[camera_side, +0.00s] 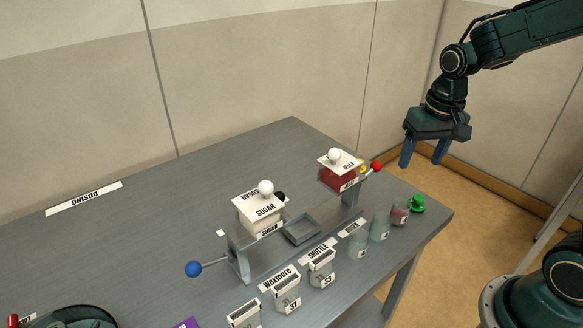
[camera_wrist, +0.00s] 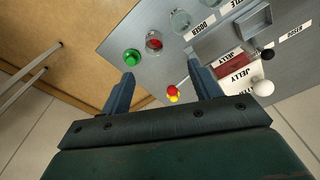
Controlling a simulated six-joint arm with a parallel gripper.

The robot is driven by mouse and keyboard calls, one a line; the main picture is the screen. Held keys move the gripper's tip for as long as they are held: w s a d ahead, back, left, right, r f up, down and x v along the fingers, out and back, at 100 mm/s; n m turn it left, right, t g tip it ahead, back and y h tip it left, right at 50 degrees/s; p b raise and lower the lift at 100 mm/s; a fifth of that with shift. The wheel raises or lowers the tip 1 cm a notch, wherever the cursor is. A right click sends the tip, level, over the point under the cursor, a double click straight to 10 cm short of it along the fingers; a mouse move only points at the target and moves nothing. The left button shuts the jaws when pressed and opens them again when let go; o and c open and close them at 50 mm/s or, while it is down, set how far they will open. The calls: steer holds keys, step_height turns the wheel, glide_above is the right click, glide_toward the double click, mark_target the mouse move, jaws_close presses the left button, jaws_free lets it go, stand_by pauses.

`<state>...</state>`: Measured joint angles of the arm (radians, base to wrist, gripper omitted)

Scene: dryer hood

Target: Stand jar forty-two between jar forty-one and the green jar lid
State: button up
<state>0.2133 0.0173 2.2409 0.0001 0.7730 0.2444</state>
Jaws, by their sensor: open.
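Three small glass jars stand in a row near the table's right end: a clear near jar (camera_side: 358,246), a clear middle jar (camera_side: 380,229) and a far jar with red contents (camera_side: 400,214). Their number labels are too small to read, so I cannot tell which is forty-one or forty-two. The green jar lid (camera_side: 418,204) lies just right of the red-filled jar. The wrist view shows the lid (camera_wrist: 132,57), the red-filled jar (camera_wrist: 154,42) and a clear jar (camera_wrist: 180,21). My gripper (camera_side: 422,161) is open and empty, raised above the table's right end.
A dispenser stand holds a sugar hopper (camera_side: 259,210) and a red jelly hopper (camera_side: 339,171), with a red-knobbed lever (camera_side: 376,167) and a blue-knobbed lever (camera_side: 193,269) projecting. White labelled boxes (camera_side: 287,292) line the front. The back left table is mostly clear.

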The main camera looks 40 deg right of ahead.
steer(key=s+a+r+n+t, duration=0.2)
steer(key=s+a+r, duration=0.1)
steer(key=s, duration=0.3)
steer(key=s+a+r+n+t, duration=0.2)
steer(key=s+a+r+n, duration=0.1)
steer(key=s+r, duration=0.3)
steer(key=shift+s+a+r, duration=0.15)
steer(key=shift+s+a, duration=0.2)
steer(key=shift+s, duration=0.3)
stand_by(0.7)
